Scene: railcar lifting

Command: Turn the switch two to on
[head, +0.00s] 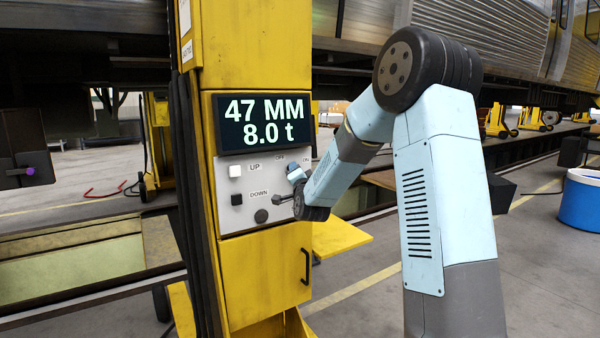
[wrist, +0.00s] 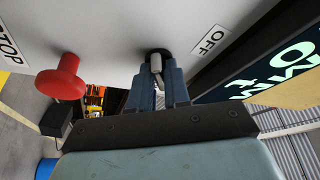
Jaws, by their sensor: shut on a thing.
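The switch with the OFF and ON labels is on the white control panel (head: 229,215) of a yellow lifting column. In the wrist view, its small grey lever (wrist: 155,62) stands out from a dark round base. My gripper (wrist: 158,80) is shut on this lever, with a blue-grey finger on either side. The OFF label (wrist: 208,40) is to the right of the lever. In the head view, my gripper (head: 295,174) is at the upper right of the panel and hides the switch. The ON label is partly hidden, and I cannot tell the lever's exact setting.
A red STOP button (wrist: 61,78) juts out left of my gripper in the wrist view. The UP button (head: 235,171) and DOWN button (head: 237,199) are on the panel's left. Above is a display (head: 263,122) reading 47 MM and 8.0 t. A blue tub (head: 580,200) stands far right.

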